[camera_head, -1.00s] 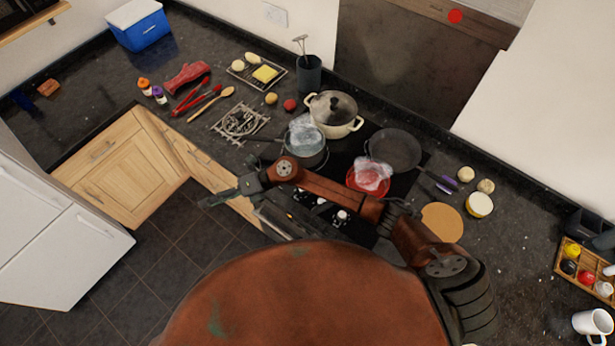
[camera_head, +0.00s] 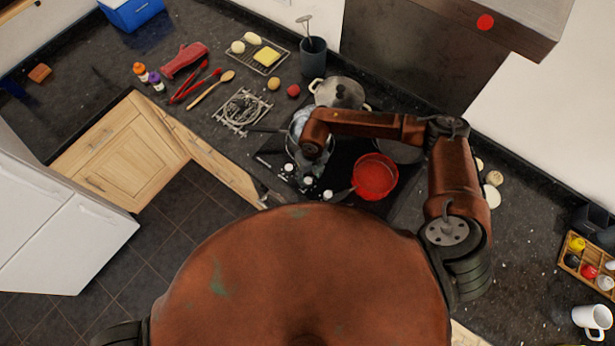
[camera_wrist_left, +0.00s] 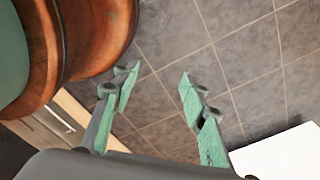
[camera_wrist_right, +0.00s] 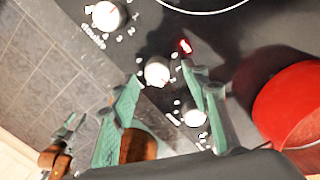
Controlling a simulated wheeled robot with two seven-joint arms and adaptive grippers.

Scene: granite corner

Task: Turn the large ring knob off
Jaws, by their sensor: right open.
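White stove knobs stand in a row along the black hob's front edge. In the right wrist view, one knob (camera_wrist_right: 157,72) lies between the fingertips of my right gripper (camera_wrist_right: 162,77), which is open; contact cannot be told. A red light glows beside this knob. A second knob (camera_wrist_right: 108,15) with a red mark is at the upper left, and a third (camera_wrist_right: 195,115) is partly behind a finger. I cannot tell which knob is the large ring's. In the head view, my right wrist hides most of that gripper. My left gripper (camera_wrist_left: 158,73) is open and empty above the floor.
A red pan (camera_head: 374,177) sits on the hob right of the knobs, its handle reaching toward them. A lidded pot (camera_head: 340,93) stands behind, and a pot with steam is partly under my right arm. Tongs and a wooden spoon (camera_head: 212,90) lie left on the counter.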

